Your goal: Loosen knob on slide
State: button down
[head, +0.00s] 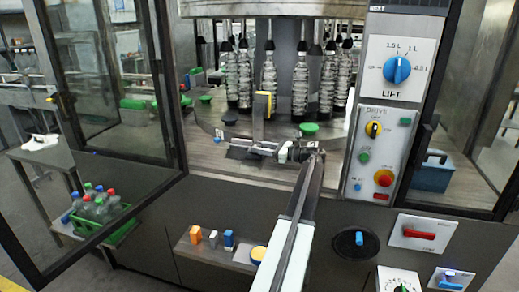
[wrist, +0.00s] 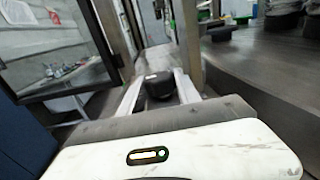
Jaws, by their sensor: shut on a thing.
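The dark knob (wrist: 160,85) sits between the two pale fingers of my gripper (wrist: 158,88) in the wrist view. The fingers touch its sides, so my gripper is shut on the knob. A flat metal slide (wrist: 155,58) runs away behind the knob. In the head view my gripper (head: 283,151) is low over the machine deck, at the right end of a thin metal bar (head: 243,145). The knob is hard to make out there, partly hidden by my gripper.
An upright post with a yellow block (head: 262,104) stands just behind the bar. A green knob (head: 309,129) is close by on the deck. Several bottles (head: 299,85) hang behind. A control panel (head: 381,150) is at right, an open glass door (head: 110,100) at left.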

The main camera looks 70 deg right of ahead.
jog(key=shift+w+n+y, duration=0.1)
jog(key=shift+n+y, duration=0.5)
jog(key=shift+y, duration=0.3)
jog(key=c, duration=0.9)
grip_release()
jog(key=shift+o, duration=0.2)
